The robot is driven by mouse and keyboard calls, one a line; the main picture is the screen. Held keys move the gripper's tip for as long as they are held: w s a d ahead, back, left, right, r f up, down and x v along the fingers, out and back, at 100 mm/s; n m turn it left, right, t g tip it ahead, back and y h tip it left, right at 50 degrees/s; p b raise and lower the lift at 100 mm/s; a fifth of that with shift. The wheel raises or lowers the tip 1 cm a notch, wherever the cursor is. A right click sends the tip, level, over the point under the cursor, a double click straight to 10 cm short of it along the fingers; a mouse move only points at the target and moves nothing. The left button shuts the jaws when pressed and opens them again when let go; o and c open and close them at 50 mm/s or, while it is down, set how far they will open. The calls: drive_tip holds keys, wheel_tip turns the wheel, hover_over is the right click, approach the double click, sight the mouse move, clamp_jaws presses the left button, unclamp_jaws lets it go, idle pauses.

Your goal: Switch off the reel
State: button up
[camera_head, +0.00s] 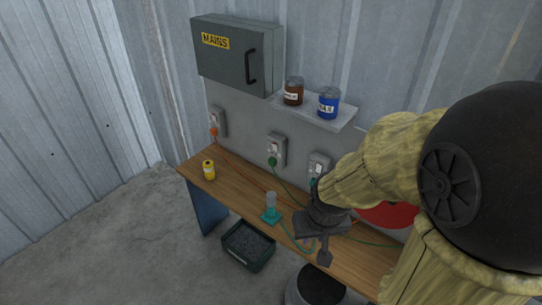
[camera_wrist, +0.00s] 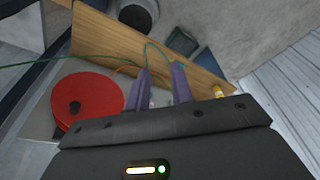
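The red reel (camera_head: 388,214) is partly hidden behind my arm at the right end of the bench. It shows as a red disc with a dark hub in the wrist view (camera_wrist: 85,100). Three wall sockets with switches are above the bench: the left socket (camera_head: 218,122) with an orange plug, the middle socket (camera_head: 276,149) with a green plug, and the right socket (camera_head: 319,165) with a teal plug, partly behind my arm. The switch positions are too small to tell. My gripper (camera_head: 318,246) is over the bench's front part; its fingers (camera_wrist: 160,70) are apart, with nothing visibly held.
The wooden bench (camera_head: 238,184) carries a yellow can (camera_head: 208,170), a teal-based device (camera_head: 271,210) and loose cables. A grey MAINS box (camera_head: 236,56) and a shelf (camera_head: 325,115) with brown and blue jars are on the wall. A green crate (camera_head: 247,262) and a bucket (camera_head: 300,285) stand on the floor.

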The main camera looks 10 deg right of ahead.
drive_tip(key=b+x, duration=0.2)
drive_tip(key=s+b+x, duration=0.1)
drive_tip(key=b+x, duration=0.1)
drive_tip(key=x, duration=0.1)
drive_tip(key=b+x, duration=0.2)
drive_tip(key=x, duration=0.1)
drive_tip(key=shift+s+f, duration=0.2)
drive_tip(key=shift+s, duration=0.2)
clamp_jaws()
drive_tip(key=shift+r, duration=0.1)
drive_tip(key=shift+w, duration=0.15)
